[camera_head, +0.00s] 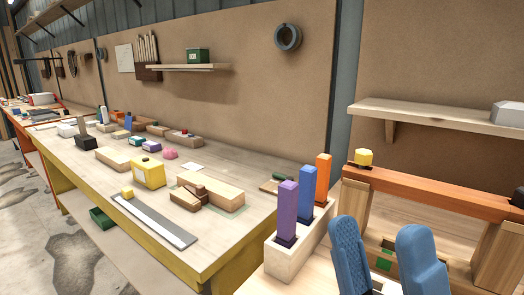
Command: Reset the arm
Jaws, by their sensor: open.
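My gripper (386,258) shows at the bottom right of the head view as two blue fingers pointing up. They are apart, with nothing seen between them except the bench area behind. The rest of my arm is below the picture edge. The fingers stand in front of a wooden frame with an orange-brown top beam (440,194). I cannot tell how far the fingers are from the frame.
Left of my gripper, a pale wooden block (290,258) holds purple, blue and orange upright pieces. A long yellow-edged workbench (225,240) with many small blocks runs left. A shelf (440,115) hangs behind.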

